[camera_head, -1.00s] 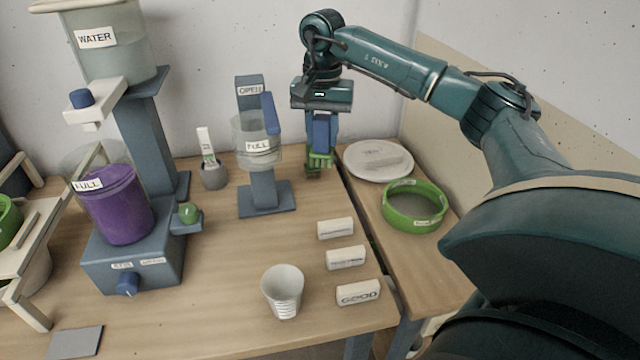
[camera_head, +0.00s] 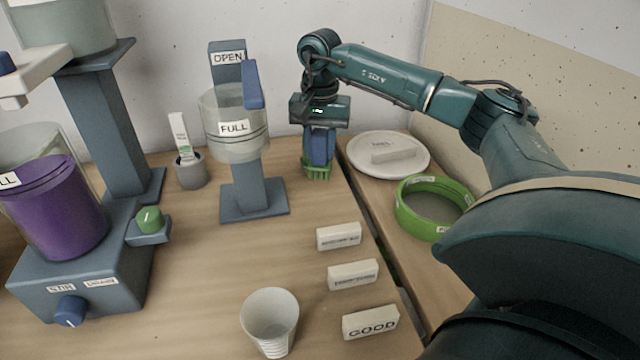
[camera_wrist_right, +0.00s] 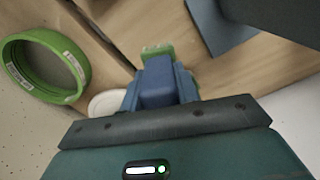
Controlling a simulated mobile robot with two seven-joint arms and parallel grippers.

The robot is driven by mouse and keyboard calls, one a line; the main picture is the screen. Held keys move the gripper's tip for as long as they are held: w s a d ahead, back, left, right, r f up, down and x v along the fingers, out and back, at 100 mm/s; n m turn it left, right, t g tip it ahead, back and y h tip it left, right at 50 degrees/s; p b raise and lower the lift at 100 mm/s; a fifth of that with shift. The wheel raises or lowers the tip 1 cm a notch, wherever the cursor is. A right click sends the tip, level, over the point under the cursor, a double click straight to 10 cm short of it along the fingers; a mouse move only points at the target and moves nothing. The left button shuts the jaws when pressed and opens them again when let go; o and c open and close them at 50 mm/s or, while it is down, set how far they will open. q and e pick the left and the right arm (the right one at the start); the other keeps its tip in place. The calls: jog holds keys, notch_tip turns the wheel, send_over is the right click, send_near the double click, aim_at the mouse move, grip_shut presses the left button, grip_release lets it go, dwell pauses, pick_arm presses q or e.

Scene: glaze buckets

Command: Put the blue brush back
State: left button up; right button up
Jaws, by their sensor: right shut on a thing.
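My right gripper (camera_head: 319,152) is pointing down, shut on the blue brush (camera_head: 320,147). The brush has a blue body with green bristles at its lower end, and it is upright near the table's back right edge. I cannot tell whether the bristles touch the table. In the right wrist view the brush (camera_wrist_right: 157,85) sits between the fingers, its green end pointing away from the wrist. My left gripper is not in view.
The stand with a clear "FULL" vessel (camera_head: 235,140) is just left of my gripper. A white plate (camera_head: 419,152) and a green ring (camera_head: 410,222) lie on the right. A white cup (camera_head: 270,318) and label blocks (camera_head: 352,274) are in front. The middle tabletop is clear.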

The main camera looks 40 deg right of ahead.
aim_at(320, 131)
jog(key=shift+f, duration=3.4)
jog(key=shift+f, duration=0.1)
jog(key=o, duration=1.1)
jog(key=shift+c, duration=0.2)
notch_tip(320, 131, up, 12)
jog(key=shift+r, duration=0.1)
jog(key=shift+p, duration=0.3)
